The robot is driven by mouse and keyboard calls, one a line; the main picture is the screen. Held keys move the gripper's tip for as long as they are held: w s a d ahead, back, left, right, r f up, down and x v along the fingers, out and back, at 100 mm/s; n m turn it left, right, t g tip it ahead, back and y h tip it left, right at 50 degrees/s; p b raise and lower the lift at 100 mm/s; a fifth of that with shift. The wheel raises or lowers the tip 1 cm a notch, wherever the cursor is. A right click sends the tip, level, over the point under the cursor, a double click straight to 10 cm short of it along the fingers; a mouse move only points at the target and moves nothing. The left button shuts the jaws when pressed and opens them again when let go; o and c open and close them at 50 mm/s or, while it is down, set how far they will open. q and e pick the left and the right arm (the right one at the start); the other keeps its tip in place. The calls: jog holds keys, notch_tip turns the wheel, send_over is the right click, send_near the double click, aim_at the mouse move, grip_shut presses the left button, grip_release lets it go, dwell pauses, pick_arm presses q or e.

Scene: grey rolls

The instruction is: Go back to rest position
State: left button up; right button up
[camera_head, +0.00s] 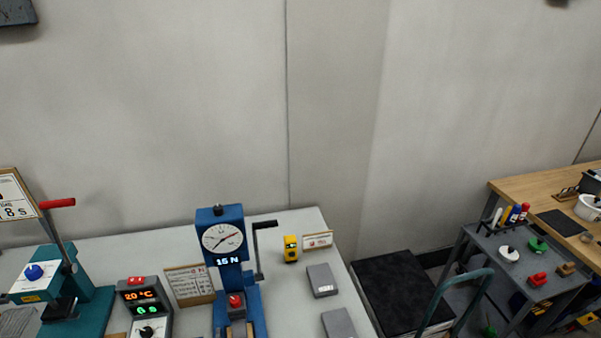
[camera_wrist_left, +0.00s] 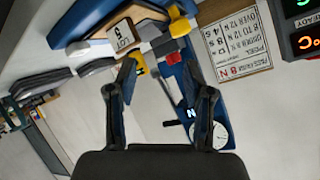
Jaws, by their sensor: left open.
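My left gripper (camera_wrist_left: 160,72) shows in the left wrist view with its two fingers spread apart. I see nothing held between them. The blue press with a round dial (camera_wrist_left: 208,133) lies beyond the fingers in that tilted view. In the head view the same blue press (camera_head: 223,240) stands upright on the grey-white table, its display reading about 15 N. Neither gripper shows in the head view. My right gripper is in neither view.
A teal lever press (camera_head: 80,300) stands at the table's left, beside a control box (camera_head: 145,305) with lit digits. A yellow device (camera_head: 291,248) and grey pads (camera_head: 322,280) lie at the right. A dark cart (camera_head: 405,290) and a tool bench (camera_head: 550,190) stand further right.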

pick_arm(q)
jog(key=s+f+n+g, duration=0.2)
jog(key=s+f+g, duration=0.3)
jog(key=s, duration=0.4)
jog(key=s+f+n+g, duration=0.1)
jog(key=s+f+g, duration=0.4)
jog(key=s, duration=0.4)
jog(key=s+d+f+x, duration=0.1)
jog(key=s+x, duration=0.2)
jog(key=x, duration=1.3)
jog(key=s+a+f, duration=0.1)
jog(key=s+f, duration=0.4)
jog(key=f, duration=0.3)
jog(key=s+f, duration=0.5)
jog(key=f, duration=0.3)
jog(key=s+a+f+g, duration=0.1)
jog(key=s+f, duration=0.4)
jog(key=f, duration=0.3)
jog(key=shift+s+a+f+h, duration=0.25)
jog(key=shift+a+h, duration=0.05)
jog(key=shift+h, duration=0.1)
